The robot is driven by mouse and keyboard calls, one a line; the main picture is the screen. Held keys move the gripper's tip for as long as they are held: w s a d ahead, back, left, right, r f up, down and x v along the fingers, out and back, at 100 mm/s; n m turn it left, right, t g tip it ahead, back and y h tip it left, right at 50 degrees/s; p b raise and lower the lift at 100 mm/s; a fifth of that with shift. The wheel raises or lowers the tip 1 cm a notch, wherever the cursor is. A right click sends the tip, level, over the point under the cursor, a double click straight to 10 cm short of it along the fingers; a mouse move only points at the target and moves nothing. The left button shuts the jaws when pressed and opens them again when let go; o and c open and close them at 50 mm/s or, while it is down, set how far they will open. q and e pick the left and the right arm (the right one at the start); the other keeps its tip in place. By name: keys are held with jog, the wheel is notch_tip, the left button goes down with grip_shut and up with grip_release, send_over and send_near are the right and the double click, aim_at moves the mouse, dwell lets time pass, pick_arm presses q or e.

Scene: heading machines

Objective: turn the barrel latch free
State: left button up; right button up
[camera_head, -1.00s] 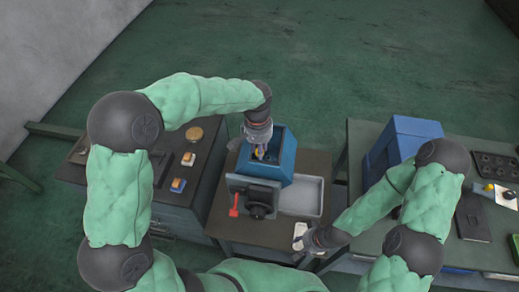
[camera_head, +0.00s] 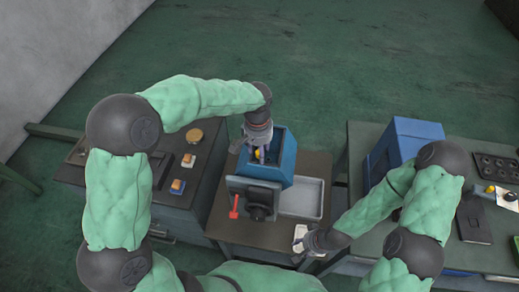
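A blue machine (camera_head: 287,158) stands on the middle table with its top open. Inside the opening is a small yellow part (camera_head: 258,153). On its front are a dark panel with a round black knob (camera_head: 258,212) and a red lever (camera_head: 234,207). I cannot tell which part is the barrel latch. My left gripper (camera_head: 259,148) points down into the machine's opening at the yellow part; its fingers are too small and covered to tell whether they hold it.
A grey tray (camera_head: 312,198) sits right of the machine. A dark cabinet (camera_head: 190,205) with orange-and-white switches stands at left. A green bench (camera_head: 350,200) at right carries a blue box (camera_head: 405,140), a dark binder (camera_head: 473,220) and a holed black tray (camera_head: 495,166).

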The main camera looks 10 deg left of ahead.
aim_at(258, 152)
pick_arm(q)
notch_tip(258, 152, up, 12)
jog(key=shift+a, duration=0.2)
dwell(0.4)
dwell(0.5)
